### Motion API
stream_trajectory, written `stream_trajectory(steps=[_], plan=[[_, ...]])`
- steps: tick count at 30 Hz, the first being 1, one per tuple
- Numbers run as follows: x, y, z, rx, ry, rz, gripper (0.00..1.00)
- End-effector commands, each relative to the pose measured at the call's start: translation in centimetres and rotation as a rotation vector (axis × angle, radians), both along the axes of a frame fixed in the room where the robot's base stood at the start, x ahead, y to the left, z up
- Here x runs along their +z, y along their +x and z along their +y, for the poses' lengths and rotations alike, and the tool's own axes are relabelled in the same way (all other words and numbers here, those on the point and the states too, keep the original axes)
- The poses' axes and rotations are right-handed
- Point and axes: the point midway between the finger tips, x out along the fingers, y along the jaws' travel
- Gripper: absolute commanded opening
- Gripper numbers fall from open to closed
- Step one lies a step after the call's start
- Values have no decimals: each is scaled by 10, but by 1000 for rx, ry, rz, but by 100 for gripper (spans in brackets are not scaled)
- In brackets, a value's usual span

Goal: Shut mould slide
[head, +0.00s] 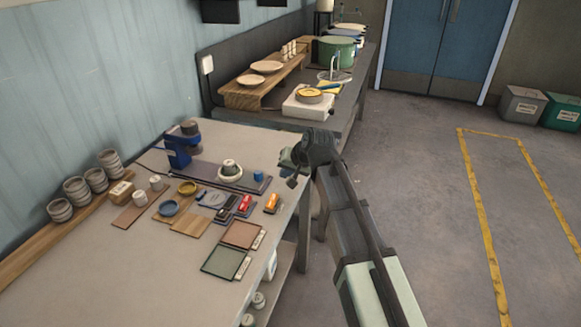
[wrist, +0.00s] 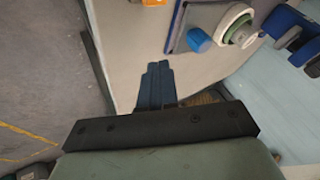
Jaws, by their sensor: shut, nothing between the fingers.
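A long dark slide board (head: 205,174) lies on the near workbench, running right from the foot of a blue press (head: 180,150). A round white-and-green mould (head: 231,171) sits on it, with a small blue knob (head: 258,176) near its right end. The wrist view shows the mould (wrist: 235,28) and the blue knob (wrist: 199,40) close together. The mould stands to the right of the press, clear of its head. My gripper (head: 286,163) is over the bench's right edge, right of the knob and apart from it. Its fingers (wrist: 156,68) are together and empty.
Small coloured tools (head: 228,204), an orange block (head: 271,203) and shallow dishes (head: 169,208) lie in front of the slide. Stacked cups (head: 77,189) stand at the left. A second bench (head: 335,122) with a white hotplate (head: 308,104) is behind. The floor at right is open.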

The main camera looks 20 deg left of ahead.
Motion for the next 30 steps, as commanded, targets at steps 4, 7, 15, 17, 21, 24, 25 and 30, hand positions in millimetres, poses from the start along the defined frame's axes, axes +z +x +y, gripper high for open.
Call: stream_trajectory(steps=[4,7,15,17,21,24,25,30], plan=[[-21,9,14,1,-2,1,0],[-29,11,25,3,0,-1,0],[-27,5,52,2,-1,-1,0],[-27,5,55,1,-1,-1,0],[-27,4,57,0,-1,-1,0],[-27,4,57,0,-1,-1,0],[-27,4,57,0,-1,-1,0],[-27,4,58,0,-1,-1,0]])
